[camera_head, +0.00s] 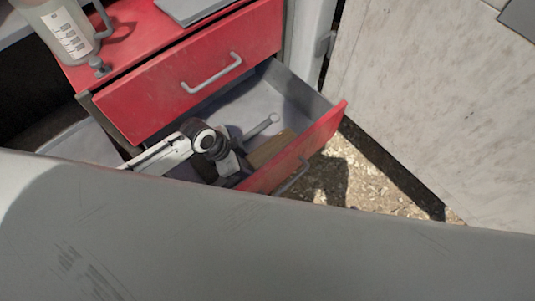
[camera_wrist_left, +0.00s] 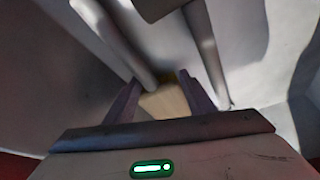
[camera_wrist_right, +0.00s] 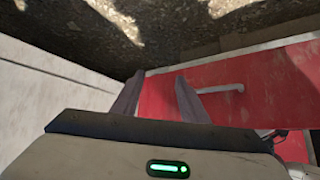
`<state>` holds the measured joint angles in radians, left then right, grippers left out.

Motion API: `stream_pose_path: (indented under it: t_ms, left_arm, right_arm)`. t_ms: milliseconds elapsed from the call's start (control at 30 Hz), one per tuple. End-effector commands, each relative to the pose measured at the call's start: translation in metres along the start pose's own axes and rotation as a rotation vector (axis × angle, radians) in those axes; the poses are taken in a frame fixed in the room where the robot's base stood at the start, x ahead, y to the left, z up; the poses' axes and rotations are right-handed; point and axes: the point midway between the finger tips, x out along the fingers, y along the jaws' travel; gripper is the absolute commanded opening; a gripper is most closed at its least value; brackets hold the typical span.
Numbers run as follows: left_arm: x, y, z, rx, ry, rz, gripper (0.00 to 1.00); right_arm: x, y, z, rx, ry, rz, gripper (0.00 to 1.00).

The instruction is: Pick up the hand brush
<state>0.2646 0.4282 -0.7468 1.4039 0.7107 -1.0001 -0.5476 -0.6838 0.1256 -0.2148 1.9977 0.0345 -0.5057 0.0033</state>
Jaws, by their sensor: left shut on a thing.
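The hand brush appears as a tan wooden piece (camera_head: 270,148) in the open lower drawer, against the drawer front. In the left wrist view the tan wood (camera_wrist_left: 165,101) lies between my left fingers; its bristles cannot be made out. My left gripper (camera_head: 238,163) reaches down into the drawer and is shut on this piece. In the left wrist view its fingertips (camera_wrist_left: 160,80) stand on both sides of the wood. My right gripper (camera_wrist_right: 155,85) shows in the right wrist view, open and empty, near the red drawer front.
The open drawer (camera_head: 325,128) has a red front with a metal handle (camera_head: 291,178). A grey metal tool (camera_head: 262,127) lies in it beside the brush. A bottle (camera_head: 65,35) stands on the cabinet top. A pale wall panel (camera_head: 440,90) stands at right.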

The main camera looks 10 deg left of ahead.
Motion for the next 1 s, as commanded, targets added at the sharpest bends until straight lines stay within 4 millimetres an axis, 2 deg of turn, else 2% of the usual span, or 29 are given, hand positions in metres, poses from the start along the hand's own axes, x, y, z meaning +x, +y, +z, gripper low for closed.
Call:
stream_pose_path:
  t_ms: [267, 467, 667, 1000]
  left_arm:
    - [-0.001, 0.000, -0.002, 0.002, 0.003, 0.000, 0.22]
    - [-0.014, 0.000, -0.007, 0.003, 0.004, -0.001, 0.21]
    - [-0.043, -0.001, -0.019, 0.003, 0.004, -0.001, 0.21]
    - [-0.105, -0.001, -0.045, 0.004, 0.006, -0.003, 0.21]
  right_arm:
    - [0.001, -0.001, 0.004, 0.001, -0.007, -0.001, 0.40]
    - [-0.002, -0.001, 0.001, 0.002, -0.008, -0.001, 0.40]
    - [-0.008, -0.001, -0.003, 0.006, -0.004, 0.000, 0.40]
    - [-0.015, 0.003, -0.007, 0.012, -0.009, 0.007, 0.40]
